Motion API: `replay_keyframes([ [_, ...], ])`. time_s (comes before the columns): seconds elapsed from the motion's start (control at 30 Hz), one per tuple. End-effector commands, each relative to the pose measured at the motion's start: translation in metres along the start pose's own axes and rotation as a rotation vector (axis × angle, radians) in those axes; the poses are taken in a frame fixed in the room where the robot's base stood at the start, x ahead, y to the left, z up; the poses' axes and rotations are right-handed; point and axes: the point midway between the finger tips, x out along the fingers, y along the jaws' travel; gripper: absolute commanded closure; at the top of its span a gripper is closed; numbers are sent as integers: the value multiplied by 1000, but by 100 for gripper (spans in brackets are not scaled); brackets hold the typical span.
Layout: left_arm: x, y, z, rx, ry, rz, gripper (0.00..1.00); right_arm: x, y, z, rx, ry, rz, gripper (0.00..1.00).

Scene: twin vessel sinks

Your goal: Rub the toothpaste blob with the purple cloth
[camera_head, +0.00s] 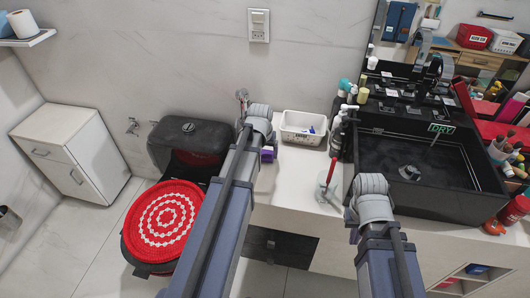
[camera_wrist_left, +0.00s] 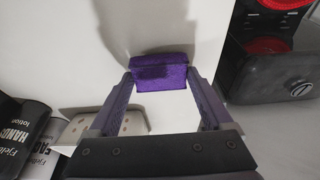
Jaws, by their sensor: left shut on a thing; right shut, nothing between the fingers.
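The purple cloth (camera_head: 267,154) is a small, folded-looking block at the left part of the white counter. In the left wrist view the cloth (camera_wrist_left: 163,72) sits between the two fingertips of my left gripper (camera_wrist_left: 160,78), which is shut on it over a pale surface. A dark shadow falls beside it. In the head view my left wrist covers most of that gripper. My right gripper (camera_head: 351,214) is shut and empty near the counter's front, left of the black sink, and mostly hidden by its wrist. I cannot make out a toothpaste blob.
A white bin (camera_head: 303,127) stands at the counter's back, with several bottles (camera_head: 339,128) right of it. A red-and-white object (camera_head: 327,186) stands mid-counter. The black sink (camera_head: 420,165) fills the right. A toilet with a red cover (camera_head: 163,221) is left.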

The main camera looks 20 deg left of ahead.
Motion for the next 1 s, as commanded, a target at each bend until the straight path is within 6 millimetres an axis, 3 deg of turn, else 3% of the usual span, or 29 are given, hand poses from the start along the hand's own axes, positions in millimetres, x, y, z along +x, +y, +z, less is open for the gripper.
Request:
replay_keyframes([
  [0.5, -51, 0, -14, 0, 0, 0, 61, -53, 5, 3, 0, 0, 0, 100],
  [1.0, -57, 0, -16, 0, 0, 0, 61, -59, 6, 4, 0, 0, 0, 100],
])
